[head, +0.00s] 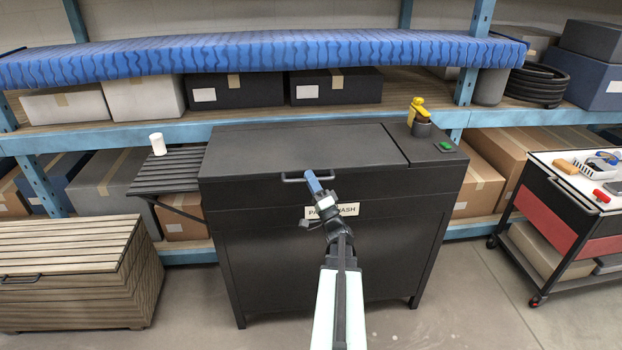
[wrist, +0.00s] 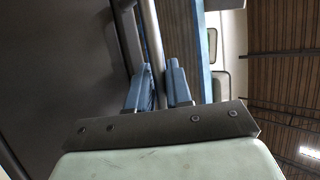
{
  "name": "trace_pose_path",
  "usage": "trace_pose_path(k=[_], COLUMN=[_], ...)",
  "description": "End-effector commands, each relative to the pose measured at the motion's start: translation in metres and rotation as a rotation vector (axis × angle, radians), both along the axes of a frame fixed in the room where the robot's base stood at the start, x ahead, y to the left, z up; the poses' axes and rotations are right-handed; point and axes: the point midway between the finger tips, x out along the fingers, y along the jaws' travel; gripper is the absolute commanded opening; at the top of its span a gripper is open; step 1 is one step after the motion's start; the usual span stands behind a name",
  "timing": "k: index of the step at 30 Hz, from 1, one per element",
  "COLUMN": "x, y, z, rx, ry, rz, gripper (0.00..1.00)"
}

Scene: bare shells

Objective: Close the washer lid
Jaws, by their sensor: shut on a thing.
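The washer (head: 330,240) is a black cabinet with a partly covered white label on its front. Its dark lid (head: 290,148) lies flat across the top, about level with the panel to its right; I cannot tell whether a thin gap is left under its front edge. A bar handle (head: 291,180) runs along the lid's front edge. My gripper (head: 312,178) is at the right part of this handle. In the wrist view the blue fingers of my gripper (wrist: 159,82) are on both sides of the metal handle bar (wrist: 150,35), shut on it.
A yellow item (head: 418,106) and a green button (head: 445,146) are on the right panel. A slatted side shelf (head: 165,175) holds a white cup (head: 158,144). A wooden chest (head: 75,270) stands left, a tool cart (head: 560,210) right. Shelving is behind.

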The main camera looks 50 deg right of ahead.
Motion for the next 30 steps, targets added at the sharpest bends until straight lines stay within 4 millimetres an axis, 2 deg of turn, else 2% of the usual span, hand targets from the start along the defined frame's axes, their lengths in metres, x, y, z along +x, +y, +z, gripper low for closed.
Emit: trace_pose_path(k=[1, 8, 9, 15, 22, 30], x=[0.002, 0.002, 0.002, 0.002, -0.008, -0.043], y=[0.0, -0.001, -0.001, -0.001, 0.001, 0.013], z=[-0.006, -0.008, -0.008, -0.007, -0.014, -0.039], rx=[0.006, 0.008, 0.009, 0.008, 0.009, 0.009], ry=[0.016, 0.02, 0.02, 0.018, 0.017, 0.015], rz=[-0.001, -0.002, -0.003, -0.002, -0.003, -0.004], gripper=[0.0, 0.0, 0.22, 0.4, 0.4, 0.4])
